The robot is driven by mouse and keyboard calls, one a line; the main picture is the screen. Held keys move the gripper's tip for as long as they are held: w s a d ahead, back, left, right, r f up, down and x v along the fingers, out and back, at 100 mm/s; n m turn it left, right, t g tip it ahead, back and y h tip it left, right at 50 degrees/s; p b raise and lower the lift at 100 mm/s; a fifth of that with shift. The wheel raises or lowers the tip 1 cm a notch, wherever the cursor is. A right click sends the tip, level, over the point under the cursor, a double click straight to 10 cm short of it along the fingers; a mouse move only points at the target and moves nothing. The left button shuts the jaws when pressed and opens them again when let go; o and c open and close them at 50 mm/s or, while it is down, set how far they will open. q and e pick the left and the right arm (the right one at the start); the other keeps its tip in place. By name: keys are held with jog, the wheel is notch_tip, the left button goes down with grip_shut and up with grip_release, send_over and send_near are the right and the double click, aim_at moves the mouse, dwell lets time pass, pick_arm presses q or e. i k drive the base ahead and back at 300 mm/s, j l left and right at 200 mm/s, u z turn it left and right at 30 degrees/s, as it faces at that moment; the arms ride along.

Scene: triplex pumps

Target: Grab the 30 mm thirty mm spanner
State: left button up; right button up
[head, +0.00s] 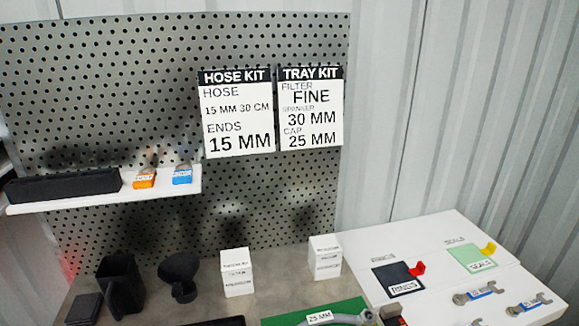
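Two metal spanner-shaped tools with blue labels lie on the white surface at the lower right: an upper-left one (481,292) and a lower-right one (530,304). Their labels are too small to read, so I cannot tell which is 30 mm. A metal tip of another item shows at the bottom edge near them, mostly cut off. The tray kit sign (311,108) on the pegboard reads filter fine, spanner 30 mm, cap 25 mm. Neither of my grippers is in view.
A dark rings card (398,281) and a green seals card (471,258) lie on the white surface. Two white boxes (236,272) (325,257) and black holders (120,284) stand on the grey bench. A hose labelled 25 mm (320,317) lies on a green mat.

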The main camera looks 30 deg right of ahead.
aim_at(482, 291)
jog(key=z, duration=2.55)
